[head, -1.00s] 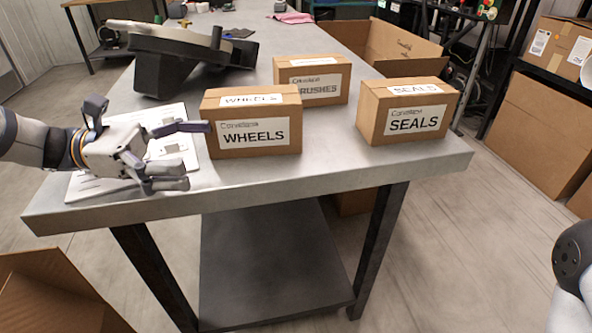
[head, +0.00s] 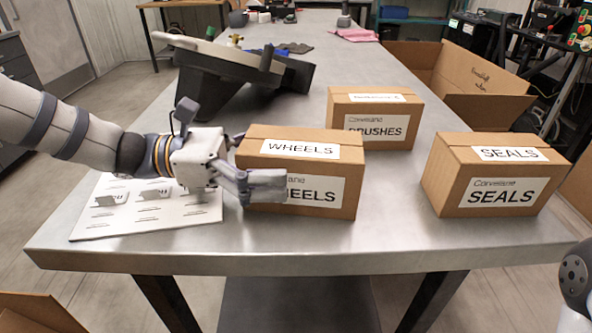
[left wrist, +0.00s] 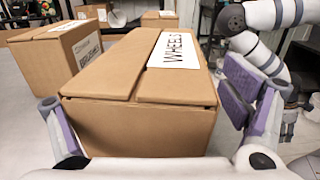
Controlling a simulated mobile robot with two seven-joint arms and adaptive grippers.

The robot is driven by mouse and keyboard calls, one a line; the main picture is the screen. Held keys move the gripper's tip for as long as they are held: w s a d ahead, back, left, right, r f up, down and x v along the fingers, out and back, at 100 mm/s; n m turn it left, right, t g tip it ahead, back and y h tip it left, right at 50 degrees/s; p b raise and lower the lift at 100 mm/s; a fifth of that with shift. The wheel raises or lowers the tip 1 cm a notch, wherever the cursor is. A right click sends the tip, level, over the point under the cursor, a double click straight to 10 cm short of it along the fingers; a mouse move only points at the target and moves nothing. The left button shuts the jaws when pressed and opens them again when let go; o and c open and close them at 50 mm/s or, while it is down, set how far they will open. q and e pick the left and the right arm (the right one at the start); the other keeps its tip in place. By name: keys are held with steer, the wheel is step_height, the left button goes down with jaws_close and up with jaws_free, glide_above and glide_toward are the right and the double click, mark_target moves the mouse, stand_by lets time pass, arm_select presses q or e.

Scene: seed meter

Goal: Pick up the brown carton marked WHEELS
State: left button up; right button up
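The brown carton marked WHEELS (head: 335,205) sits upright on the grey table, with white labels on its top and front. It fills the middle of the left wrist view (left wrist: 140,125). My left gripper (head: 252,163) is at the carton's left end, with fingers on both the front and far sides. In the left wrist view the gripper (left wrist: 140,98) straddles the carton's end. A gap shows between the right-hand fingers and the carton; the left-hand finger is close to the other side, contact unclear. My right gripper is out of view.
The BRUSHES carton (head: 378,108) stands behind, and the SEALS carton (head: 490,180) stands to the right. A printed sheet (head: 115,215) lies under my left arm. A black machine part (head: 215,80) is farther back. The table's front edge (head: 330,262) is clear.

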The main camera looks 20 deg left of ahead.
arm_select(q)
steer(key=shift+r, duration=0.1)
steer(key=c, duration=1.7)
